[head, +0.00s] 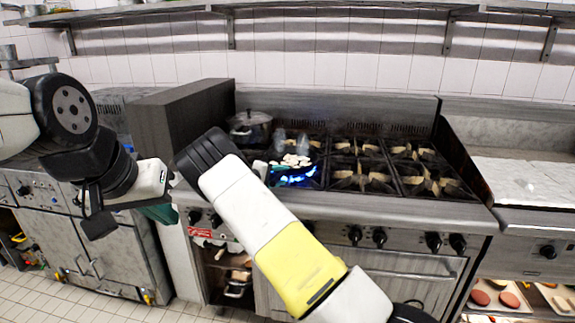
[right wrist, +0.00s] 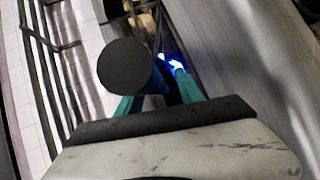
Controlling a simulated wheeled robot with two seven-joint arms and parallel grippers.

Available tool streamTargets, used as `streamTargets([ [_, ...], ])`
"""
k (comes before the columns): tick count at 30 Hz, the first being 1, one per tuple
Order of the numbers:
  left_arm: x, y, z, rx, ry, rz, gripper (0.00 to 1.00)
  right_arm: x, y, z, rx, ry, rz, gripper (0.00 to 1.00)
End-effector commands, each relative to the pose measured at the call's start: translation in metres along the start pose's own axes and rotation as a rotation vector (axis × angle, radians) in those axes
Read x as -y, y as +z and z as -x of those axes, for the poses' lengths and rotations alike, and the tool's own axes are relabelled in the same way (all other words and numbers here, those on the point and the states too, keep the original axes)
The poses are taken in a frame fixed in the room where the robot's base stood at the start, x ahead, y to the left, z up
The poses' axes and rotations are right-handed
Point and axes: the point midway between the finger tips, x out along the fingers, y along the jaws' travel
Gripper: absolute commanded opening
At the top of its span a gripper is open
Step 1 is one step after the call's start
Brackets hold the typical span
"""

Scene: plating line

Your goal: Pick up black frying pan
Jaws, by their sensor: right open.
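The black frying pan is mostly hidden in the head view, where pale food pieces (head: 291,160) lie over the lit front-left burner. A dark cylinder with a round end (right wrist: 125,68), which looks like the pan's handle, points at the camera in the right wrist view. My right gripper (right wrist: 167,66) has its teal fingers apart, around or just beyond this cylinder; contact cannot be told. In the head view my right forearm hides it. My left gripper (head: 160,212) hangs at the left before the counter, away from the pan; its jaw opening is unclear.
The blue flame (head: 297,176) burns under the food. A lidded pot (head: 250,128) stands behind, beside a tall dark panel (head: 185,120). Two greyish translucent shapes (head: 291,142) are at the food's back edge. Burners to the right (head: 362,175) are bare.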

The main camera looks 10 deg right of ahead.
Motion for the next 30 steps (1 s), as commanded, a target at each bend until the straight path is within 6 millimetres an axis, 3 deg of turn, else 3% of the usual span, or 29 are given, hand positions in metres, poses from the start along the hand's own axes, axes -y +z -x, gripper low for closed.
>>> streamTargets([
  [6,0.0001,0.0000,0.0002,-0.001,0.000,0.000,0.00,0.0009,-0.0002,0.0001,-0.002,0.000,0.000,0.44],
  [13,0.0001,0.0000,0.0002,-0.001,0.000,0.000,0.00,0.0006,0.0000,-0.0001,-0.001,0.000,0.000,0.01],
  [30,0.0001,0.0000,0.0001,0.000,0.000,0.000,0.00,0.0008,0.0000,0.0001,-0.001,-0.001,0.000,0.00],
])
